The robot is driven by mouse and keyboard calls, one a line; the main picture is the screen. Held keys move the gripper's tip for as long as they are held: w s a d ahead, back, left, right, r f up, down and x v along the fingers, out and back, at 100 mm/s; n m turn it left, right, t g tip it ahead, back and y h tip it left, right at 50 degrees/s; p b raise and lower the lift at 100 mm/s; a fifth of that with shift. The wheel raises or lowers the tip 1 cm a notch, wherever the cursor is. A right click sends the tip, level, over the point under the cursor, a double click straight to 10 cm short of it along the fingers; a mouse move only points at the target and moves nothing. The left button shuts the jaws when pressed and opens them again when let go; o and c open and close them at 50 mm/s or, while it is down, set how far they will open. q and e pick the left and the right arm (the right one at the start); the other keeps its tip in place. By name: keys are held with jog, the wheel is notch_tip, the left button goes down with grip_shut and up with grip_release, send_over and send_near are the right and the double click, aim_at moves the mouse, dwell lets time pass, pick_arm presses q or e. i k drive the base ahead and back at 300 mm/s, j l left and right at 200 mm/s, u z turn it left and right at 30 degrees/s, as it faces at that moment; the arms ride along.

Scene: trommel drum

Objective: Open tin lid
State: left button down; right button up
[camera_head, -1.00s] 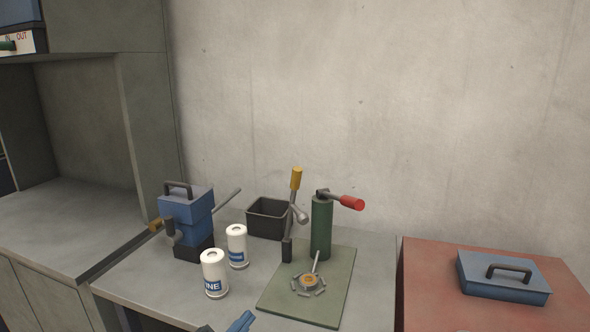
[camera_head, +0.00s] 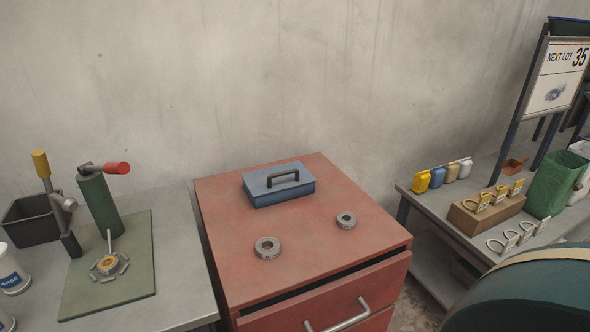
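A blue tin (camera_head: 280,187) with a flat lid and a dark handle (camera_head: 283,177) on top sits toward the back of a red drawer cabinet's top. Its lid looks closed. Neither of my grippers shows in the current head view, so nothing is seen touching the tin.
Two grey rings (camera_head: 267,247) lie on the red cabinet (camera_head: 330,262), whose top drawer (camera_head: 340,307) is slightly ajar. At left, a bench holds a green mat (camera_head: 139,279), a green post with a red handle (camera_head: 99,205) and a black bin (camera_head: 30,222). A dark green drum (camera_head: 535,290) is at lower right.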

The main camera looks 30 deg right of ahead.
aim_at(286, 176)
jog(key=z, duration=0.95)
jog(key=k+z, duration=0.15)
jog(key=z, duration=0.2)
